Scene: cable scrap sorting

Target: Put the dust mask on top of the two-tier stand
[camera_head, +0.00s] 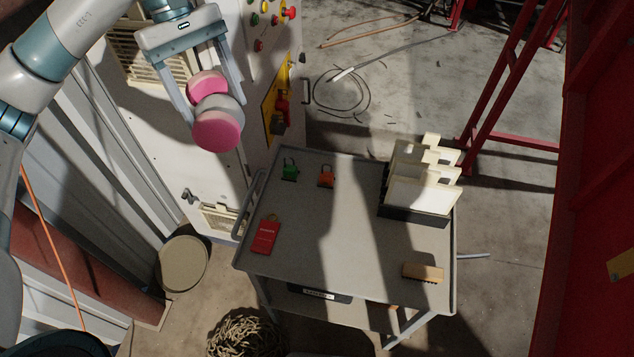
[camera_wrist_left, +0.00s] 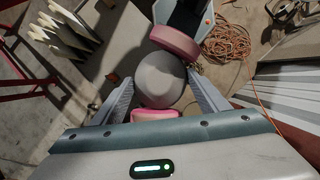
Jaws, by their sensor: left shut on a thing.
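The dust mask (camera_head: 224,103) has a grey body and two round pink filters. My left gripper (camera_head: 213,106) is shut on it and holds it in the air in front of the pale cabinet, beyond the far left of the stand. In the left wrist view the mask (camera_wrist_left: 160,80) sits between the fingers of the left gripper (camera_wrist_left: 159,76), one pink filter at the far side and some pink near the palm. The two-tier stand (camera_head: 333,238) is a grey trolley with a flat top and a lower shelf. My right gripper is in neither view.
On the stand's top are a green padlock (camera_head: 290,172), an orange padlock (camera_head: 326,179), a red tag (camera_head: 265,236), a brush (camera_head: 422,273) and a rack of pale panels (camera_head: 421,192). The top's middle is clear. The cabinet (camera_head: 215,165) stands at the stand's left.

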